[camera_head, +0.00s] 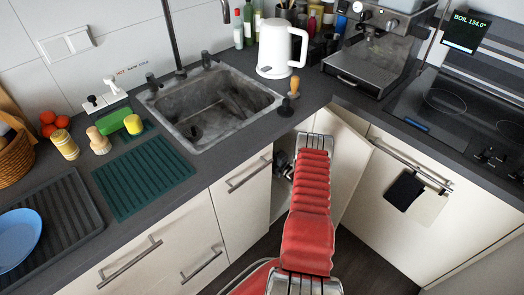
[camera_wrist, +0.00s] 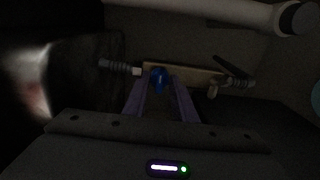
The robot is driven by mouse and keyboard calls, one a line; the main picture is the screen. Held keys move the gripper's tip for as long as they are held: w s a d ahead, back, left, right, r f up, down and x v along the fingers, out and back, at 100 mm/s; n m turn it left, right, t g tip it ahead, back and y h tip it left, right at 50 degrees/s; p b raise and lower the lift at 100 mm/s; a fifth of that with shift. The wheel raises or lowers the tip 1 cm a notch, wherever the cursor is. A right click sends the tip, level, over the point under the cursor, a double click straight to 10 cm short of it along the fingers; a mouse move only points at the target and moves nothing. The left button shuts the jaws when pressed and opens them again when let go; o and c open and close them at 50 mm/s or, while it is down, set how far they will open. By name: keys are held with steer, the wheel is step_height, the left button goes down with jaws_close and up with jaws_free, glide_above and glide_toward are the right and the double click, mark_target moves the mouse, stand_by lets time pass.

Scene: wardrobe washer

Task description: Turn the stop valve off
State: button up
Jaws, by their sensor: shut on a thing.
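The stop valve's small blue handle (camera_wrist: 158,75) shows in the wrist view, on a pale bar with pipe fittings inside a dark cabinet. My gripper (camera_wrist: 160,84) reaches to it with its two fingers on either side and is shut on the handle. The exact contact at the fingertips is too dark to see. In the head view my red arm reaches into the open corner cabinet (camera_head: 285,192) below the counter. The valve and my fingertips cannot be made out clearly there.
A pale pipe (camera_wrist: 210,14) crosses the top of the wrist view. Grey hose fittings (camera_wrist: 120,66) sit left of the handle, with another at the right. The open cabinet door (camera_head: 351,170) stands right of my arm. The sink (camera_head: 212,105) is above left.

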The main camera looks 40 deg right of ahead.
steer(key=o, duration=0.7)
steer(key=shift+s+a+f, duration=0.1)
steer(key=shift+f, duration=0.1)
steer(key=shift+c, duration=0.2)
steer(key=s, duration=1.3)
steer(key=shift+s+d, duration=0.25)
steer(key=shift+s, duration=0.1)
